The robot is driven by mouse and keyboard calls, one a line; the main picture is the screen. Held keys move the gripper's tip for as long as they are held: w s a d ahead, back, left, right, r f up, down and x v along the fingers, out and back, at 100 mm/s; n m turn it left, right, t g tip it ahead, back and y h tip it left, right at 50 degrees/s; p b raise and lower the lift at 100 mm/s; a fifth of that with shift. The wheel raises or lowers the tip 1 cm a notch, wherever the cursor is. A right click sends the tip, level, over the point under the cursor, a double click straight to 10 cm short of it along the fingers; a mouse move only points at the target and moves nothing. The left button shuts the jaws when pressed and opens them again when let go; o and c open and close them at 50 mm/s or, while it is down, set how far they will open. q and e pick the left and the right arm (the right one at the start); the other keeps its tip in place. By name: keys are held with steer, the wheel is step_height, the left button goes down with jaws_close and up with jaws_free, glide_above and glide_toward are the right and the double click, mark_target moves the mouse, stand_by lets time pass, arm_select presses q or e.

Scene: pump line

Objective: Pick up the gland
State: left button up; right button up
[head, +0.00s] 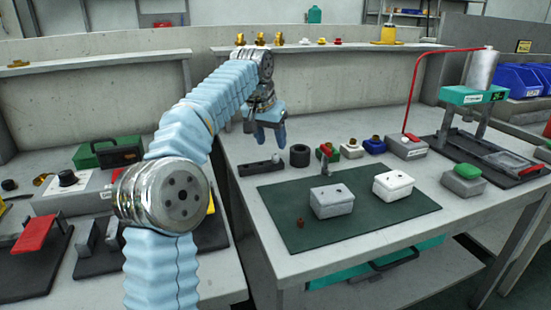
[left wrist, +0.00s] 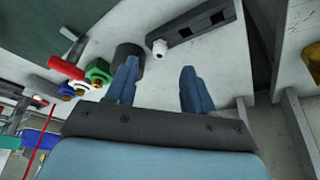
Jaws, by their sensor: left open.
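The gland appears to be the small pale piece (left wrist: 159,46) at one end of a black slotted block (left wrist: 200,26) in the left wrist view. In the head view, the pale piece (head: 275,157) is at the right end of the black block (head: 256,168). My left gripper (head: 271,138) is open and empty above and behind the block. In the left wrist view, its two blue fingers (left wrist: 158,82) stand apart, with the pale piece beyond the gap between them. My right gripper is not in view.
A black cylinder (head: 300,156) stands close to the block's right. A green mat (head: 375,220) holds a grey box (head: 331,203), a white box (head: 394,186) and a small reddish part (head: 301,223). Valve-like parts (head: 352,150) stand behind it. A raised ledge (head: 340,47) runs along the back.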

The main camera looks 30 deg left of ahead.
mark_target(275, 154)
arm_select(q)
steer(key=x, duration=0.6)
steer(key=shift+w+r, duration=0.1)
jaws_close()
